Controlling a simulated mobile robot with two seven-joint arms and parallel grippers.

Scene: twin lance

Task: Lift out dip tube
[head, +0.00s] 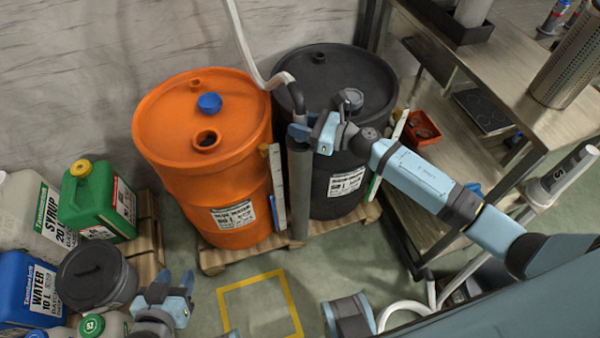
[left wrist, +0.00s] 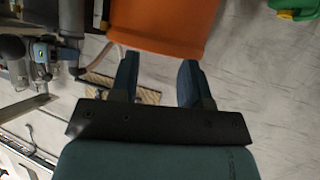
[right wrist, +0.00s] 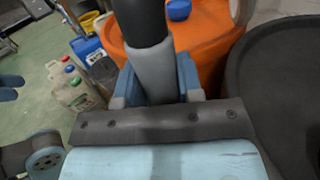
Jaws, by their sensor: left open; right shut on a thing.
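The dip tube (head: 299,190) is a long grey tube with a dark top joined to a pale hose (head: 243,45). It hangs about upright in front of the gap between the orange drum (head: 180,190) and the black drum (head: 385,75). My right gripper (head: 312,133) is shut on its upper part; in the right wrist view the light grey collar (right wrist: 153,70) sits between the fingers. The orange drum's top has an open hole (head: 206,140) and a blue cap (head: 209,103). My left gripper (head: 168,290) is open and empty, low in front, near a dark grey bucket.
Both drums stand on a wooden pallet (head: 215,258). The dark bucket (head: 95,275), a green canister (head: 85,205) and a blue canister (head: 25,280) stand at left. A metal bench (head: 530,110) is at right. The yellow floor square (head: 260,310) looks clear.

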